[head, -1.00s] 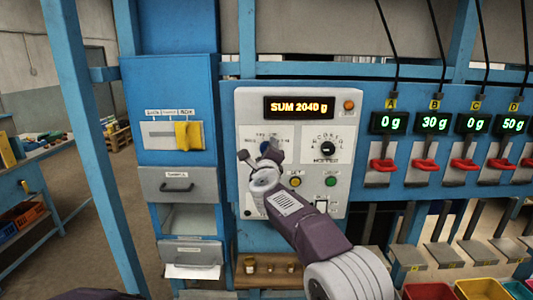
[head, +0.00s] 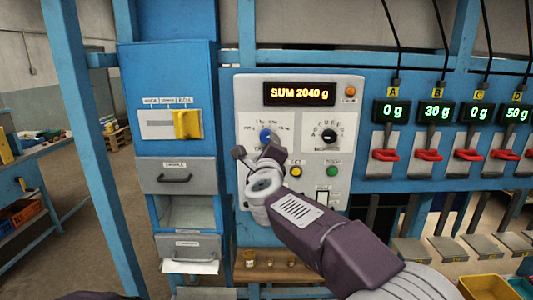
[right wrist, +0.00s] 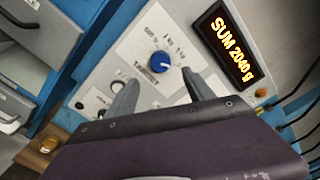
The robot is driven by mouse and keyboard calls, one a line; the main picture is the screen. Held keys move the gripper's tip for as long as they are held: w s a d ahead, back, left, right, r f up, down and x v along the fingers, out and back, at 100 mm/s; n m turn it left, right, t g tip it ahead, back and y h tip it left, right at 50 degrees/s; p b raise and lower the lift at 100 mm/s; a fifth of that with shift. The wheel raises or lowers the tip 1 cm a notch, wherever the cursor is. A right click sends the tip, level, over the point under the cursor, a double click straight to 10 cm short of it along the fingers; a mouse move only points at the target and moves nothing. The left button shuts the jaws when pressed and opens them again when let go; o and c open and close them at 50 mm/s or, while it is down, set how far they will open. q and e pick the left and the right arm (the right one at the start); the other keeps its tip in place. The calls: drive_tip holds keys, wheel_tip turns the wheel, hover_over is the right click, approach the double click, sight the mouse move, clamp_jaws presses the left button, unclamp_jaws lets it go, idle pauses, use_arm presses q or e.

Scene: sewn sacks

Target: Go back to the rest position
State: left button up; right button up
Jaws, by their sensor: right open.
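My right gripper (head: 258,154) is in front of the grey control panel (head: 311,152), below the blue knob (head: 265,134). In the right wrist view, its two fingers (right wrist: 160,93) are apart with nothing between them. The blue knob (right wrist: 161,60) there lies beyond the fingertips, and I see no contact. The panel display (head: 299,94) reads "SUM 2040 g". My left gripper is out of view; only a dark edge shows at the bottom left of the head view.
A blue cabinet with a yellow handle (head: 187,124) and a grey drawer (head: 176,176) stands left of the panel. Red levers (head: 385,155) under weight displays line the right. Small jars (head: 291,261) sit on a shelf below. A blue post (head: 90,150) stands at left.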

drive_tip(key=d+f+n+g+h, duration=0.1)
drive_tip(key=d+f+h, duration=0.25)
drive_tip(key=d, duration=1.05)
drive_tip(key=s+d+f+n+g+y, duration=0.1)
drive_tip(key=s+f+n+g+y, duration=0.25)
drive_tip(key=f, duration=0.55)
drive_tip(key=s+d+f+n+g, duration=0.2)
drive_tip(key=s+f+n, duration=0.3)
drive_tip(key=f, duration=0.4)
drive_tip(key=s+f+n+g, duration=0.5)
drive_tip(key=s+f+n, duration=0.2)
drive_tip(key=s, duration=0.5)
drive_tip(key=s+f+n+g, duration=0.5)
drive_tip(key=s+f+n, duration=0.2)
drive_tip(key=s+f, duration=0.5)
drive_tip(key=shift+s+d+f, duration=0.2)
drive_tip(key=shift+s+d, duration=0.15)
drive_tip(key=shift+s, duration=0.4)
